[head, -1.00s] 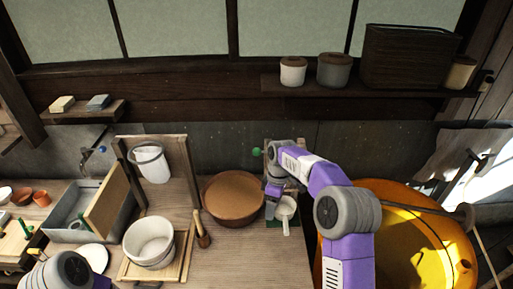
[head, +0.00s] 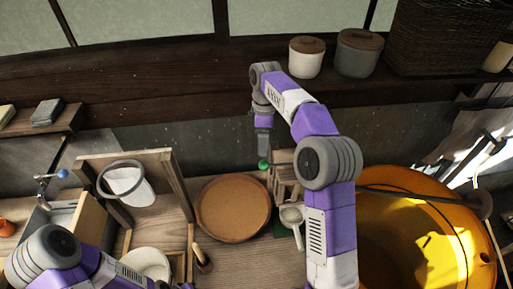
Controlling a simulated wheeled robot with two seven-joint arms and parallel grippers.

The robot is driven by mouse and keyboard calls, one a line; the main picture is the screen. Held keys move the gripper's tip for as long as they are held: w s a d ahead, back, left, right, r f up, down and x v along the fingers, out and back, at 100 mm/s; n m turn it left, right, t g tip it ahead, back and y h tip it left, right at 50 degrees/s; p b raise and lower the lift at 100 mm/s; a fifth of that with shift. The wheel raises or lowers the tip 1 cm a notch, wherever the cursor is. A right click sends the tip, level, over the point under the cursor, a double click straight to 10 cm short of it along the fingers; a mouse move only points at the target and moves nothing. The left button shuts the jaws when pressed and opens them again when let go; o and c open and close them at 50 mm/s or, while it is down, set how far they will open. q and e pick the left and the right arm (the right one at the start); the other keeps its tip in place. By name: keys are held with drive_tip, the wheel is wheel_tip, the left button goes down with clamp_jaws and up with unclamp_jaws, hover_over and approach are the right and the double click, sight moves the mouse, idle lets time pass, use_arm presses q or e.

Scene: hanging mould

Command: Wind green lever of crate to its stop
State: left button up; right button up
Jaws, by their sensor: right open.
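The crate (head: 284,180) is a small wooden slatted box standing at the back of the bench, right of a round brown bowl. Its green lever shows as a green ball knob (head: 263,165) at the crate's left side; the rest of the lever is too small to make out. My right gripper (head: 263,152) points down just above the green knob. It is open, but I cannot tell whether it touches the knob. My left arm crosses the bottom left corner, and its gripper is not in view.
The brown bowl (head: 233,208) stands close left of the crate. A pale ladle (head: 291,215) lies in front of the crate. A large yellow tub (head: 415,235) stands at right. A shelf with lidded jars (head: 307,57) runs behind my right arm.

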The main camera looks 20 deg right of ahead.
sight(265, 161)
drive_tip(key=shift+s+a+f, duration=0.1)
drive_tip(key=shift+s+f, duration=0.7)
drive_tip(key=shift+s, duration=0.3)
drive_tip(key=f, duration=0.4)
drive_tip(key=shift+a+f, duration=0.2)
drive_tip(key=shift+f, duration=0.15)
drive_tip(key=shift+s+f, duration=0.2)
drive_tip(key=shift+s, duration=0.05)
drive_tip(key=shift+w, duration=0.1)
drive_tip(key=shift+c, duration=0.5)
clamp_jaws()
